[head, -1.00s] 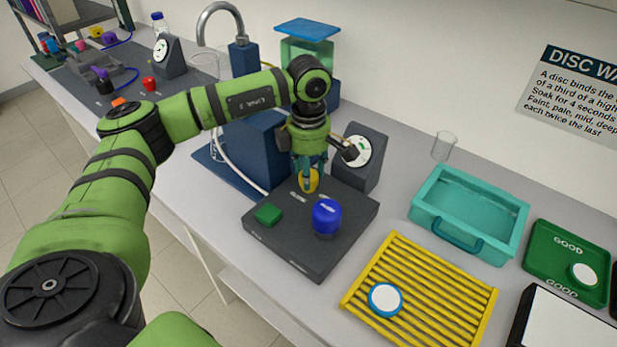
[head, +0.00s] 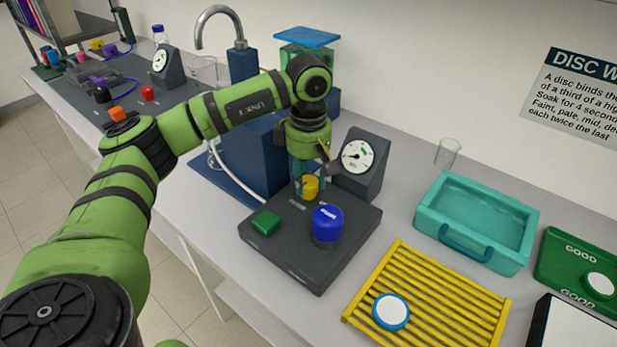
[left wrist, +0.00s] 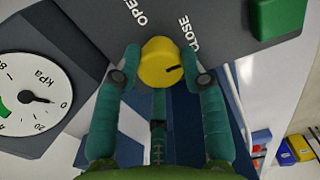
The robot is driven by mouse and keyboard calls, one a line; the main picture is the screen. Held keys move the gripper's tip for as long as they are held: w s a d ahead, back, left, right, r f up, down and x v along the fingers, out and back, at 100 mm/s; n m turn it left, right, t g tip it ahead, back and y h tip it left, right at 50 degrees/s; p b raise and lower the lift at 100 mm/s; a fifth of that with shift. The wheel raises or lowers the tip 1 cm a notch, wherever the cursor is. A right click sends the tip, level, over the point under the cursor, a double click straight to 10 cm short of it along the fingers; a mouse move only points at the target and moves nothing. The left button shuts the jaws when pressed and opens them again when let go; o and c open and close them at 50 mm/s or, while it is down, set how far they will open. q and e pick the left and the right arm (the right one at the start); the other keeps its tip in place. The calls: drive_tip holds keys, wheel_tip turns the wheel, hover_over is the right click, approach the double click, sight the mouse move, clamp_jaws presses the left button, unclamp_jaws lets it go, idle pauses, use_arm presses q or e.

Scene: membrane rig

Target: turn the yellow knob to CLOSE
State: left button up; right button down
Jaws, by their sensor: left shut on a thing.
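The yellow knob (head: 310,186) sits at the back edge of a dark control box (head: 285,250). In the left wrist view the knob (left wrist: 157,62) has a black pointer line aimed right and slightly up. The OPEN label is at its upper left and the CLOSE label (left wrist: 189,33) at its upper right. The pointer is on the CLOSE side but does not aim straight at the word. My left gripper (head: 308,178) comes down from above, its fingers shut on the knob from both sides. My right gripper is not in view.
A blue knob (head: 326,226) and a green button (head: 265,222) share the box. A kPa gauge (head: 357,157) behind it reads near 0. A yellow rack (head: 425,305) and teal tray (head: 475,222) lie to the right.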

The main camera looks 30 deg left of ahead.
sight(308, 181)
use_arm(q)
drive_tip(key=shift+f, duration=0.1)
drive_tip(key=o, duration=1.1)
drive_tip(key=shift+o, duration=0.2)
wheel_tip(308, 181, up, 12)
